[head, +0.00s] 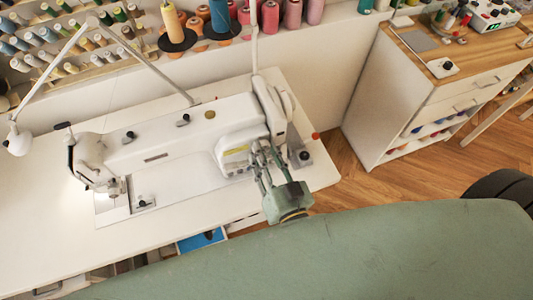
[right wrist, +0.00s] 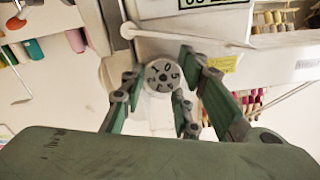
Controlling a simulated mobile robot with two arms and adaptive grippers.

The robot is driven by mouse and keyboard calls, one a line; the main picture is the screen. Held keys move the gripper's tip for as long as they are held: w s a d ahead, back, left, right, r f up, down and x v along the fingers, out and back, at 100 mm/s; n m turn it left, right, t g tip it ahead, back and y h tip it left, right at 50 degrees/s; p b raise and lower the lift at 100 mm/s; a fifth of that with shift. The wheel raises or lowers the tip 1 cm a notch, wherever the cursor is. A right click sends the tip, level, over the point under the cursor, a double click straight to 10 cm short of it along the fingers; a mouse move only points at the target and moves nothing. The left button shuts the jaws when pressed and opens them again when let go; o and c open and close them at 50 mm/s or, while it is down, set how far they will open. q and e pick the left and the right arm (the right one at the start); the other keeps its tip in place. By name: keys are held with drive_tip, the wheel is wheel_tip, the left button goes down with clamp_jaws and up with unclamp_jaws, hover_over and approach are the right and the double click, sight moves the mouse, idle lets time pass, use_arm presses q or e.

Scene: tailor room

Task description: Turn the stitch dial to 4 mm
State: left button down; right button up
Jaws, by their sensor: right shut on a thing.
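The white sewing machine (head: 165,140) stands on a white table. In the right wrist view the stitch dial (right wrist: 163,75) is a round grey-white knob with dark numerals on its face, among them a 2, a 0 and a 5. I cannot tell which numeral is at the setting mark. My right gripper (head: 266,158) is at the machine's right end, its fingers shut on the dial from both sides. It also shows in the right wrist view (right wrist: 160,88). In the head view the fingers hide most of the dial. My left gripper is not in view.
A white lamp arm (head: 145,58) arches over the table (head: 60,235). Racks of thread spools (head: 75,40) stand behind. A wood-topped cabinet (head: 437,90) is at the right, with wooden floor (head: 345,185) between. A yellow label (right wrist: 222,62) is beside the dial.

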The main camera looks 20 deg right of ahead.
drive_tip(key=shift+d, duration=0.2)
drive_tip(key=shift+m, duration=0.6)
drive_tip(key=shift+m+p, duration=0.55)
drive_tip(key=shift+m, duration=0.35)
drive_tip(key=shift+f+m, duration=0.15)
drive_tip(key=shift+m, duration=1.25)
